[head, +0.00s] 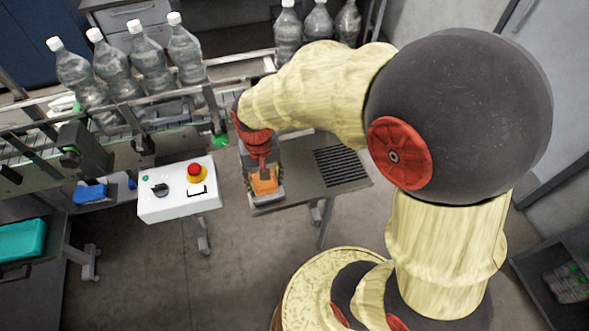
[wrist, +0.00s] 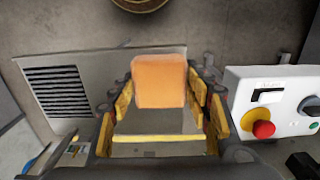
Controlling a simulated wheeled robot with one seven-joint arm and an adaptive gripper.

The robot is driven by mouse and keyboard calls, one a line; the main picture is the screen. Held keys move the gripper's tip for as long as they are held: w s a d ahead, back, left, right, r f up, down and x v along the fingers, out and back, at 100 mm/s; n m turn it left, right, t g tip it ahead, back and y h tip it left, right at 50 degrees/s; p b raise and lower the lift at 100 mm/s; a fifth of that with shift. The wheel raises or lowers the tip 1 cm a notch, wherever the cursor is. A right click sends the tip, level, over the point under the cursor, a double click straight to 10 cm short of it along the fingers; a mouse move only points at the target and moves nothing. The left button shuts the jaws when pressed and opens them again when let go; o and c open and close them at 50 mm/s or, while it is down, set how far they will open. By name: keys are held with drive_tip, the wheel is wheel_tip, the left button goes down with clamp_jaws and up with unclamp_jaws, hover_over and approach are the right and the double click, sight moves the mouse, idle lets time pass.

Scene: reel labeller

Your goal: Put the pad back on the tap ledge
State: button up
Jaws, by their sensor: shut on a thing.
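An orange block-shaped pad (head: 264,183) is held in my gripper (head: 262,176) over the grey ledge (head: 308,190). In the wrist view the pad (wrist: 158,82) sits between the two yellow-lined fingers of my gripper (wrist: 162,90), which press on its sides. The grey ledge in the wrist view (wrist: 100,62) lies beneath the pad and has a dark slotted grille (wrist: 58,91). I take this slotted surface for the tap ledge, but no tap shows clearly. I cannot tell whether the pad touches the ledge.
A white control box (head: 180,190) with a red button stands just left of the ledge. A conveyor (head: 120,118) with several clear bottles (head: 150,62) runs behind. A teal tray (head: 22,240) is at far left. The ledge's right part holds only the grille (head: 341,167).

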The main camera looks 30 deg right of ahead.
drive_tip(key=d+f, duration=0.4)
drive_tip(key=d, duration=0.5)
drive_tip(key=b, duration=0.2)
hover_over(303, 185)
drive_tip(key=f, duration=0.3)
drive_tip(key=a+f, duration=0.1)
drive_tip(key=shift+w+f, duration=0.1)
drive_tip(key=shift+f, duration=0.3)
drive_tip(key=shift+d+f, duration=0.35)
drive_tip(key=shift+f, duration=0.75)
drive_tip(key=shift+d+f, duration=0.1)
drive_tip(key=shift+f, duration=0.8)
drive_tip(key=shift+f+b, duration=0.15)
drive_tip(key=shift+b, duration=0.15)
drive_tip(key=o, duration=1.1)
